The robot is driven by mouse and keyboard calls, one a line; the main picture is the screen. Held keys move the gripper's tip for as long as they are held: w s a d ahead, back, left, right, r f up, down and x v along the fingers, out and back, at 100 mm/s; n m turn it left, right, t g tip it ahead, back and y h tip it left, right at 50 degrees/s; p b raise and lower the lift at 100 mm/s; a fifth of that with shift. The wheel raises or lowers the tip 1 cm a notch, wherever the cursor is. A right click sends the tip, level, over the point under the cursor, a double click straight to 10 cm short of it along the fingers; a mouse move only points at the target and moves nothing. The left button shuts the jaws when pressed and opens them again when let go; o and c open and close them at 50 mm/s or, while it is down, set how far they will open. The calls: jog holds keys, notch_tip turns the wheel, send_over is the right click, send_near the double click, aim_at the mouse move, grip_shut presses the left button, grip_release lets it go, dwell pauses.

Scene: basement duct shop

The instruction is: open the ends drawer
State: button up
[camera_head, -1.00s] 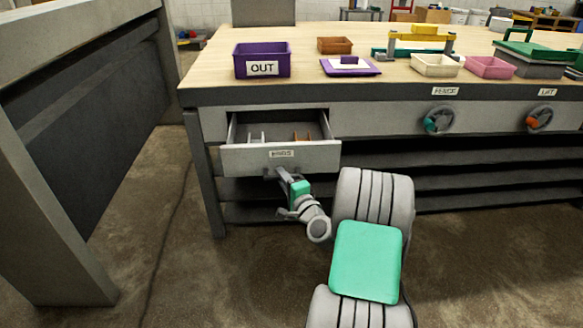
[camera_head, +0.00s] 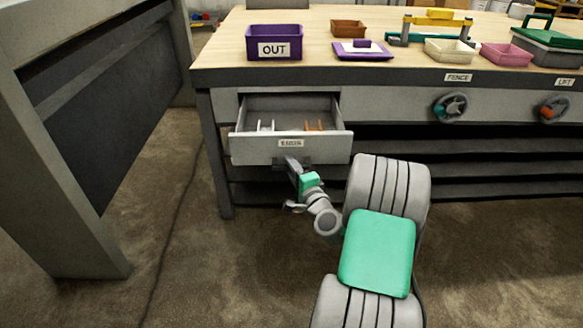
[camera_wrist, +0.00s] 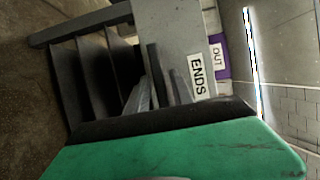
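The ends drawer (camera_head: 246,151), a grey drawer with an ENDS label, is pulled out from the left end of the bench. White and orange pieces show inside it. Its label (camera_wrist: 197,76) also shows in the wrist view, turned sideways. My gripper (camera_head: 291,164) is at the handle on the drawer front, just below the label, and appears shut on it. The handle itself is mostly hidden by the gripper. In the wrist view, dark finger shapes (camera_wrist: 168,84) reach to the drawer front.
A purple OUT bin (camera_head: 273,42), a purple tray (camera_head: 345,55) and small bins stand on the bench top (camera_head: 225,48). Grey shelves (camera_head: 480,168) lie under the bench. A grey panelled structure (camera_head: 95,110) stands at left. Open floor lies between it and my arm.

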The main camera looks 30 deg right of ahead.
jog(key=shift+o, duration=0.4)
jog(key=shift+s, duration=0.15)
jog(key=s, duration=0.7)
jog(key=shift+s+a+p, duration=0.25)
jog(key=shift+a+p, duration=0.15)
jog(key=shift+a, duration=0.05)
